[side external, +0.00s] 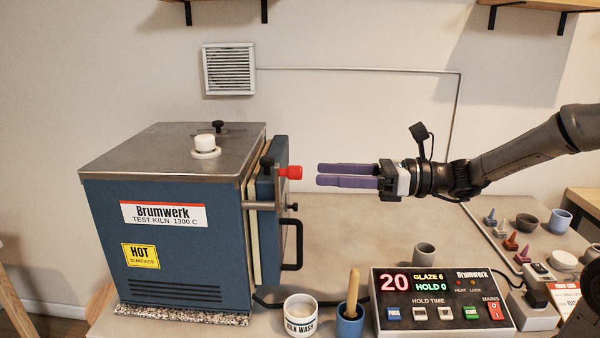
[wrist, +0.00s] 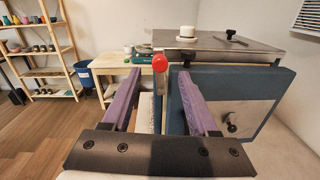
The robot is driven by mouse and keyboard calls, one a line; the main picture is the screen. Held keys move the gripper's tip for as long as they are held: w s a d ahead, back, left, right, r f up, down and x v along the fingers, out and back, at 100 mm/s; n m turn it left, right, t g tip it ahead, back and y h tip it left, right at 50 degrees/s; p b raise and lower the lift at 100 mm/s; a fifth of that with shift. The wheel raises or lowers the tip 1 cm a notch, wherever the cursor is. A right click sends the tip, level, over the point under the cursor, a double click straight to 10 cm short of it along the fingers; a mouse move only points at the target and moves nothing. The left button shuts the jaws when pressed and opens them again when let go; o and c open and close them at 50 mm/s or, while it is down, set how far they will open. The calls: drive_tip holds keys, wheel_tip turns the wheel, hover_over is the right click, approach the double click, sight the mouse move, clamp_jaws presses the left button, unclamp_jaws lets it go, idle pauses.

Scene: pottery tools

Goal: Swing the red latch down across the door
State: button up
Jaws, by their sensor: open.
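The blue kiln (side external: 165,245) has its door (side external: 281,150) on its right side; a cream edge shows between door and body. The red latch (side external: 290,172) is at the upper part of the door and sticks out level toward my gripper. Its round red end faces the camera in the wrist view (wrist: 160,64). My gripper (side external: 320,174) is open and empty, its purple fingers level with the red end and a short gap to its right. In the wrist view the red end appears between the fingertips (wrist: 159,72). The door (wrist: 235,95) fills the right there.
A black door handle (side external: 297,245) sticks out below the latch. A kiln wash cup (side external: 301,318), a blue cup with a wooden tool (side external: 350,322) and a controller box (side external: 440,300) stand below. The air around my gripper is clear.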

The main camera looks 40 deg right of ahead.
sight(300, 173)
drive_tip(key=x, duration=0.6)
clamp_jaws()
drive_tip(key=shift+s, duration=0.1)
idle(1.3)
